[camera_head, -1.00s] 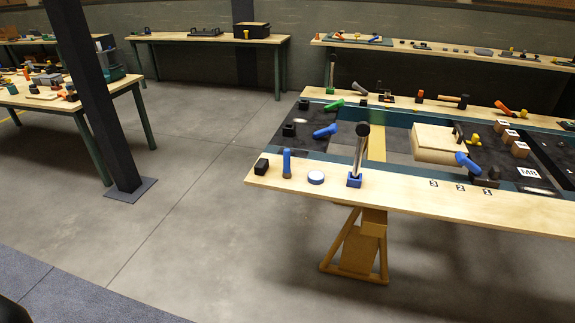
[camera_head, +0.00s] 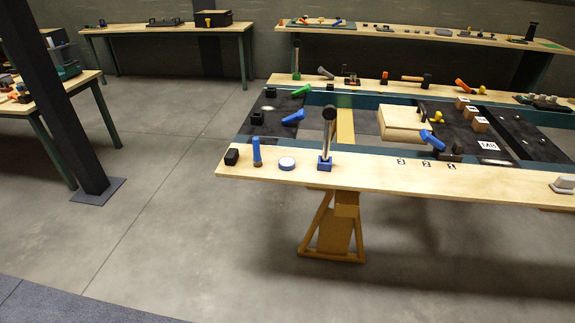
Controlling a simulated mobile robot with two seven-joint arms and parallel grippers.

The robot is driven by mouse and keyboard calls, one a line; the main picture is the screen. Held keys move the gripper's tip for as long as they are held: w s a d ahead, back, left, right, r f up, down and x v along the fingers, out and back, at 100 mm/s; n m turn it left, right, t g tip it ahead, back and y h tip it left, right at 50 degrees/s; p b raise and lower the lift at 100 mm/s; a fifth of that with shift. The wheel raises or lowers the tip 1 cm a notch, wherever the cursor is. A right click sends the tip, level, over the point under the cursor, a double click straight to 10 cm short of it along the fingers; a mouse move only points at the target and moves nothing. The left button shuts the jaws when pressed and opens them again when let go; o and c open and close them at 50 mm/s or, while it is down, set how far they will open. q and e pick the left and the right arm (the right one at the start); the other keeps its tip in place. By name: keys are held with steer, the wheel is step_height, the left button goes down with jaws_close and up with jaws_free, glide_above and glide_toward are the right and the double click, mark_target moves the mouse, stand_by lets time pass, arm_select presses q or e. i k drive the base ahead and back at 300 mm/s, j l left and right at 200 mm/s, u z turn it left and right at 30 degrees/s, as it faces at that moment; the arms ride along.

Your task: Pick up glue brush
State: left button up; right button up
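A small upright tool with a blue handle and a brown lower end (camera_head: 257,152) stands near the left end of the near bench's front plank. It looks like the glue brush, but it is too small to be sure. A black block (camera_head: 232,157) is to its left. A round white and blue disc (camera_head: 287,163) is to its right. Neither of my grippers is in view.
The near bench (camera_head: 380,179) stands on a tan trestle (camera_head: 333,235). A grey lever with a blue base (camera_head: 325,163) stands right of the disc. A dark post (camera_head: 62,105) rises at the left. The floor in front of the bench is clear.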

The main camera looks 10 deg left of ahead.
mark_target(257, 159)
steer(key=j+z, duration=0.2)
steer(key=z, duration=0.55)
steer(key=j+z, duration=0.3)
steer(key=j, duration=0.15)
steer(key=j+z, duration=0.3)
steer(key=j, duration=0.15)
steer(key=k+j+z, duration=0.1)
steer(key=j+z, duration=0.2)
steer(key=j, duration=0.6)
steer(key=k+j, duration=0.1)
steer(key=j, duration=0.8)
steer(key=k+j, duration=0.15)
steer(key=j, duration=0.3)
steer(key=k+j+z, duration=0.1)
steer(key=j, duration=0.35)
steer(key=i+j, duration=0.1)
steer(key=i, duration=0.25)
